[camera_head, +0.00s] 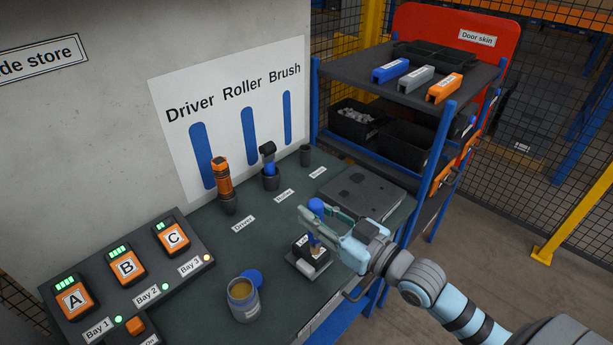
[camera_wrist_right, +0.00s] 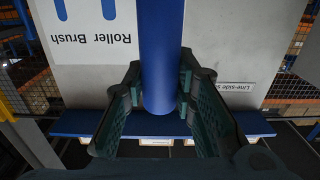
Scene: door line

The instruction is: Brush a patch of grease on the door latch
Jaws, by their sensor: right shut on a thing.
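My right gripper (camera_head: 320,222) is shut on the brush, whose blue handle (camera_head: 316,205) stands up between the fingers. The blue handle also fills the middle of the right wrist view (camera_wrist_right: 159,55). The brush's tan lower end (camera_head: 314,244) points down at the door latch (camera_head: 303,252), a small dark and light block on the bench. I cannot tell whether the bristles touch it, and no grease patch can be made out on it. My left gripper is not in view.
On the bench (camera_head: 215,265), the driver (camera_head: 222,180) and roller (camera_head: 269,162) stand in holders; the brush holder (camera_head: 305,154) looks empty. A grey plate (camera_head: 358,190) lies behind my gripper. A battery charger (camera_head: 130,275) is at left, a shelf rack (camera_head: 430,110) at right.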

